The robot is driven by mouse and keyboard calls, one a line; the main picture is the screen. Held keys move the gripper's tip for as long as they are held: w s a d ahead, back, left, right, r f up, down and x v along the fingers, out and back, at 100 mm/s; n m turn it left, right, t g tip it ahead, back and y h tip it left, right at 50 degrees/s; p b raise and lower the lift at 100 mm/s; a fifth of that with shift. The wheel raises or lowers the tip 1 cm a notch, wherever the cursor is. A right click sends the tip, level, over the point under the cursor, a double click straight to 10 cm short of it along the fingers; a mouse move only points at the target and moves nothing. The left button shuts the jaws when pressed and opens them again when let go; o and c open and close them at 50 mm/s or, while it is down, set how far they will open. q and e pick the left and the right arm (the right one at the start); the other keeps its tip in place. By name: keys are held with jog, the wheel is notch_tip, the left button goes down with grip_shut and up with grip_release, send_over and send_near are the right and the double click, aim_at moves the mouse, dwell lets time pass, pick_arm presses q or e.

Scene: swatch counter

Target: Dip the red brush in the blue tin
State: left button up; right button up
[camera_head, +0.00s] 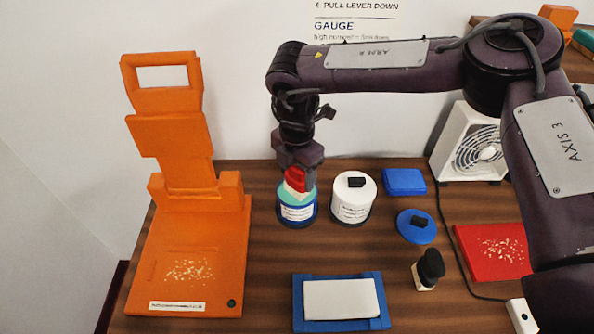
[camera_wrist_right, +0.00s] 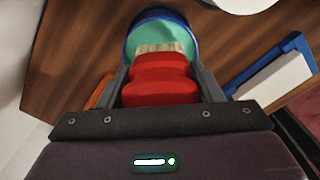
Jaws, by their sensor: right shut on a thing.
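The red brush (camera_head: 295,179) is upright, bristles down, in my right gripper (camera_head: 298,170), which is shut on its red handle. The brush also shows in the right wrist view (camera_wrist_right: 160,82), with its pale bristles pointing at the tin's teal inside. The blue tin (camera_head: 297,216) stands open on the counter with a white label, right under the brush. The bristles are at or just over its teal contents; I cannot tell whether they touch. The tin also shows in the wrist view (camera_wrist_right: 134,30). My left gripper is not in view.
A lidded white tin (camera_head: 352,208) stands close right of the blue tin. A blue lid (camera_head: 408,234), blue block (camera_head: 404,181), black-topped stamp-like object (camera_head: 430,265), blue tray (camera_head: 298,318) with a white slab, red pad (camera_head: 490,262) and fan (camera_head: 475,145) lie right. An orange stand (camera_head: 190,235) is left.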

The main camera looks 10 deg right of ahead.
jog(key=shift+f, duration=0.5)
dwell(0.7)
jog(key=shift+f, duration=0.1)
dwell(1.0)
jog(key=shift+r+p, duration=2.7)
jog(key=shift+r, duration=0.9)
jog(key=m, duration=0.1)
jog(key=s+d+m, duration=0.1)
jog(key=m, duration=0.1)
jog(key=shift+d+b, duration=0.1)
jog(key=shift+b, duration=0.25)
jog(key=s+d+r+m+b, duration=0.1)
jog(key=s+d+m, duration=0.2)
jog(key=m, duration=0.8)
jog(key=s+d+r+m+b, duration=0.1)
jog(key=s+d+m, duration=0.2)
jog(key=m, duration=0.7)
jog(key=shift+s+d+r+m, duration=0.15)
jog(key=shift+s+d+m, duration=0.05)
jog(key=shift+d+m, duration=0.2)
